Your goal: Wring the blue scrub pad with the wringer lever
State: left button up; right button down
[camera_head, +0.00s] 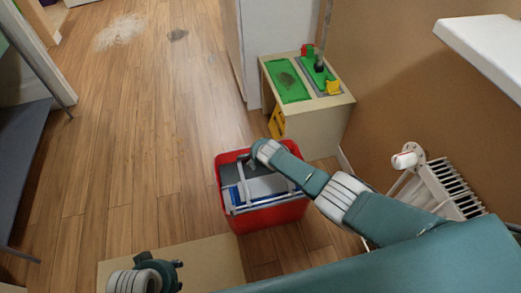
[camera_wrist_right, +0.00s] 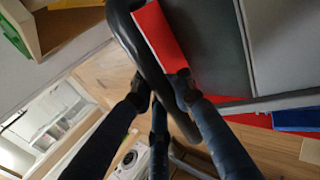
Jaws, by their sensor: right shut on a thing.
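The red bucket (camera_head: 270,217) stands on the wood floor, with a grey wringer frame (camera_head: 240,178) in its top. Blue shows inside the frame, and a blue piece (camera_wrist_right: 296,119) at the right of the wrist view looks like the scrub pad; most of it is hidden. My right gripper (camera_wrist_right: 161,92) is shut on a black curved bar (camera_wrist_right: 150,50), which looks like the wringer lever's handle. In the head view my right arm covers much of that grip at the bucket. My left gripper (camera_head: 180,276) is at the bottom left, seemingly open and empty, away from the bucket.
A beige cabinet (camera_head: 308,128) with green trays and a yellow sign stands behind the bucket. A white radiator (camera_head: 455,185) is on the right wall. A beige surface (camera_head: 205,262) lies near my left gripper. The floor left of the bucket is clear.

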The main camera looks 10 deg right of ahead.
pick_arm(q)
jog(key=shift+a+f, duration=0.15)
jog(key=shift+a, duration=0.15)
pick_arm(e)
jog(key=shift+s+f, duration=0.7)
jog(key=shift+f, duration=0.1)
jog(key=c, duration=1.6)
grip_release()
jog(key=shift+f, duration=0.15)
jog(key=shift+o, duration=0.2)
jog(key=shift+w, duration=0.1)
pick_arm(q)
jog(key=shift+d, duration=0.1)
pick_arm(e)
jog(key=shift+a, duration=0.1)
